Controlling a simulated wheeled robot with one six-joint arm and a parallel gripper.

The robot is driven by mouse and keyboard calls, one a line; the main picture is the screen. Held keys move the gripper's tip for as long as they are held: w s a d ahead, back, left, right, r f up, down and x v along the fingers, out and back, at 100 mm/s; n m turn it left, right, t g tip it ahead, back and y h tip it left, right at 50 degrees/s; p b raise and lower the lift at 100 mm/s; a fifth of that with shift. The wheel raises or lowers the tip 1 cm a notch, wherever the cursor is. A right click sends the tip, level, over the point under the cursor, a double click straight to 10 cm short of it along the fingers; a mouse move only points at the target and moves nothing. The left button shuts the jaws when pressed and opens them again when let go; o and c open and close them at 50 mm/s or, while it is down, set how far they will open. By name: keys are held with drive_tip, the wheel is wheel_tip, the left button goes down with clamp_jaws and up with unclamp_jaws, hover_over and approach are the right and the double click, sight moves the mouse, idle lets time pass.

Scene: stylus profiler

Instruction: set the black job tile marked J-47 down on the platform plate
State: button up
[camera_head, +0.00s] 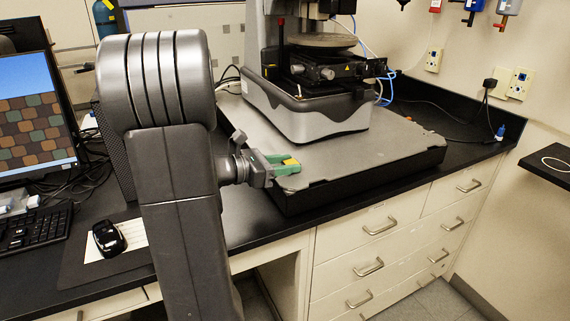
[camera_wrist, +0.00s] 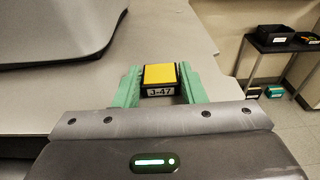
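The job tile (camera_wrist: 160,75) has a yellow top and a black front edge with a label reading J-47. It sits between the green fingers of my gripper (camera_wrist: 159,84) in the wrist view, and the fingers look closed against its sides. In the head view my gripper (camera_head: 285,164) points right, with the tile's yellow top (camera_head: 290,161) at its tips. The grey platform plate (camera_head: 355,155) lies under the profiler. The gripper is at the plate's front left part. I cannot tell whether the tile touches the plate or is just above it.
The profiler's grey base (camera_head: 305,115) and round stage (camera_head: 322,41) stand at the back of the plate. The plate's front and right are clear. A monitor (camera_head: 35,120), keyboard (camera_head: 35,228) and mouse (camera_head: 108,238) are on the left. A side table (camera_wrist: 285,45) shows in the wrist view.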

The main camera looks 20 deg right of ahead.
drive_tip(key=o, duration=0.3)
drive_tip(key=shift+r, duration=0.15)
drive_tip(key=a+r, duration=0.1)
drive_tip(key=a, duration=1.1)
drive_tip(key=shift+s+r, duration=0.4)
drive_tip(key=shift+s, duration=0.05)
